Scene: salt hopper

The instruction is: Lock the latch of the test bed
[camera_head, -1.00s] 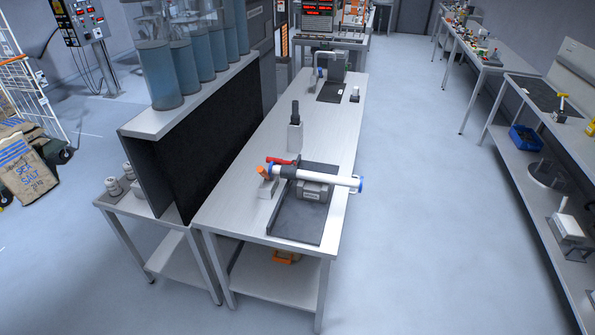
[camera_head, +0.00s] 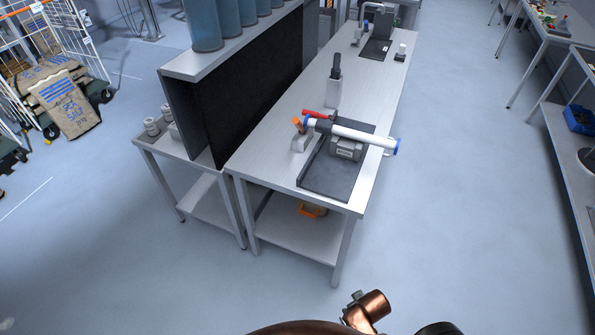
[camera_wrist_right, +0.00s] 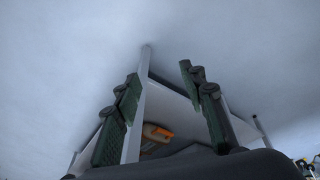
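In the head view the test bed (camera_head: 325,178) is a dark plate near the front end of the long workbench. A red handle (camera_head: 314,113), likely the latch, shows at the tube's left end, beside an orange-topped piece (camera_head: 298,125). Whether it is locked cannot be told. My right gripper (camera_wrist_right: 160,95) is open and empty in the right wrist view, its two green-padded fingers apart, below or in front of the bench. My left gripper is in no view.
The long workbench (camera_head: 270,130) has free room left of the test bed. A dark partition with a shelf (camera_head: 235,110) stands along its left side. An orange item (camera_head: 312,210) is on the lower shelf. The floor in front and to the right is clear.

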